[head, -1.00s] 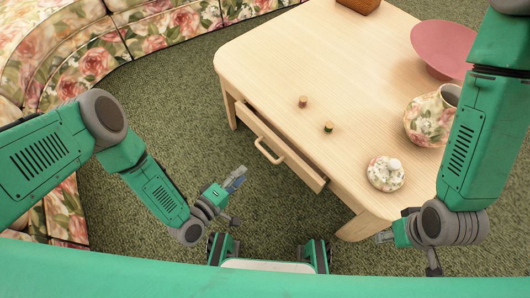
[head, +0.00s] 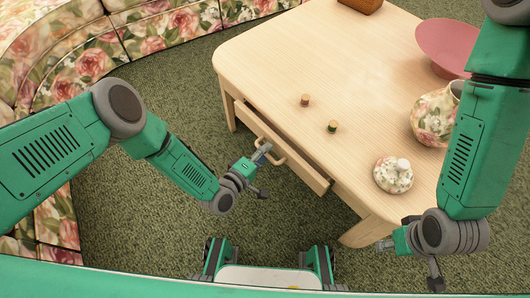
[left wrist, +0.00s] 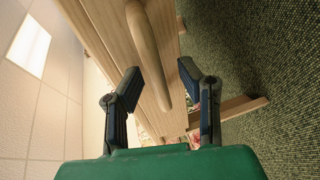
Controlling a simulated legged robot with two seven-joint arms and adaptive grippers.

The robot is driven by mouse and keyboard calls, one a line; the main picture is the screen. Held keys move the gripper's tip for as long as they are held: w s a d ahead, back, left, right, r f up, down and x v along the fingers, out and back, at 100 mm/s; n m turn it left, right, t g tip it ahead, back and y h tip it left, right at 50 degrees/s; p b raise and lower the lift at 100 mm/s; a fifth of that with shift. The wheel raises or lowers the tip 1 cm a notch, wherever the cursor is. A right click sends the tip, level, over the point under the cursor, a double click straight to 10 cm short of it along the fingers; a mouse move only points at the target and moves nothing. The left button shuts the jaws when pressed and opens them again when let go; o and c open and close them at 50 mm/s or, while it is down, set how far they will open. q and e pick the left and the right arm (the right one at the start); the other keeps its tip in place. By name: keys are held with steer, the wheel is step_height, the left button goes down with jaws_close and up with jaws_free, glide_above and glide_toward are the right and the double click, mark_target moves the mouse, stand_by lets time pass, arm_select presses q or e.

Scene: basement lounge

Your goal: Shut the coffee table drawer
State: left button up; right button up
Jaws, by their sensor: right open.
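The pale wooden coffee table (head: 290,60) has its drawer (head: 312,176) pulled partly out on the side facing me. The drawer's curved wooden handle (head: 284,142) shows in the head view and, close up, in the left wrist view (left wrist: 148,50). My left gripper (head: 264,154) is at the handle. In the left wrist view its two fingers (left wrist: 160,85) are apart, with the handle running between them; I cannot tell whether they touch it. My right gripper (head: 383,245) is open near the table's front right corner, away from the drawer.
On the tabletop are two small cork-like pieces (head: 305,100), a floral pot (head: 432,120), its floral lid (head: 392,178), a pink bowl (head: 440,45) and a brown box (head: 362,5). A floral sofa (head: 150,40) curves along the left. Green carpet lies between.

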mark_target(275, 147)
arm_select(q)
steer(key=shift+d, duration=0.2)
jaws_close()
steer(key=shift+w+d, duration=1.5)
jaws_free()
steer(key=shift+w, duration=0.1)
steer(key=v, duration=1.2)
